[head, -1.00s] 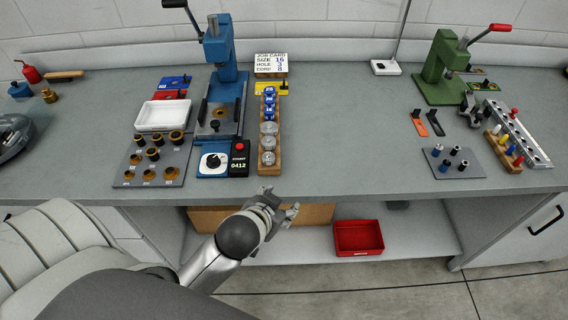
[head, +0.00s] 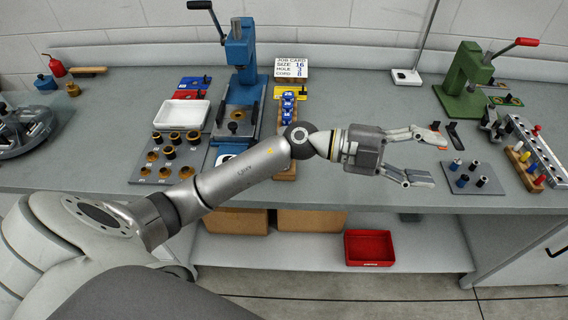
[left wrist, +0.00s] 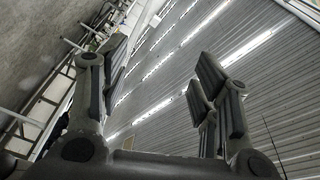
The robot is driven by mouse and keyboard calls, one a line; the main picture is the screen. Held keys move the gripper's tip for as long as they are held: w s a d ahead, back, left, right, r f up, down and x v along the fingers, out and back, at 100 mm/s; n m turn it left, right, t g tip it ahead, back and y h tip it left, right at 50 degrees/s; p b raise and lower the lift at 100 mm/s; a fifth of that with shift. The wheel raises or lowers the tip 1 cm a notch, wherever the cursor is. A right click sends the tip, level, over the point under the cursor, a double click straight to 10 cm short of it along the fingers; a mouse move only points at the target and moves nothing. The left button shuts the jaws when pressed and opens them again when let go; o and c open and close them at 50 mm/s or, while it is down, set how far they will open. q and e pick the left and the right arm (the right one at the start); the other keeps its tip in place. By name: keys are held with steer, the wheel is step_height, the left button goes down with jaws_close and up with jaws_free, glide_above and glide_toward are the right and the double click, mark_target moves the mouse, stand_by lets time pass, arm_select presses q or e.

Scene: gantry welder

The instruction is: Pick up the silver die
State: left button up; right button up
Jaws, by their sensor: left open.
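My left gripper (head: 432,160) is open and empty in the head view, its fingers pointing right over the bench. In the left wrist view its two spread fingers (left wrist: 155,90) have nothing between them. A wooden rack (head: 286,173) holds blue pieces (head: 287,108) at its far end. My left forearm and wrist cover the rack's nearer part, where silver-grey round pieces stood in the earlier view. Small dark, blue and pale cylinders stand on a grey plate (head: 449,188), just beyond my fingertips. I cannot tell which single piece is the silver die.
A green press (head: 463,80) stands at the right, near a silver rail (head: 535,150). A red bin (head: 369,248) sits on the lower shelf.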

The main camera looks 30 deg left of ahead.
arm_select(q)
steer(key=w+a+f+m+g+y, duration=0.15)
steer(key=a+f+g+y, duration=0.35)
steer(key=a+f+y, duration=0.5)
steer(key=a+n+g+y, duration=0.1)
steer(key=a+n+y, duration=0.45)
steer(key=a, duration=1.55)
steer(key=shift+m+y, duration=0.6)
steer(key=shift+y, duration=0.35)
steer(key=f, duration=0.2)
steer(key=f+p, duration=0.1)
steer(key=f, duration=0.2)
steer(key=shift+w+d+f, duration=0.15)
steer(key=shift+d+f, duration=0.05)
steer(key=shift+f, duration=0.05)
steer(key=f, duration=0.1)
steer(key=f+p, duration=0.1)
steer(key=f, duration=0.1)
steer(key=f+p, duration=0.1)
steer(key=shift+s+f, duration=0.4)
steer(key=shift+f, duration=0.25)
steer(key=c, duration=1.3)
steer(key=shift+o, duration=0.2)
steer(key=shift+w+r, duration=0.1)
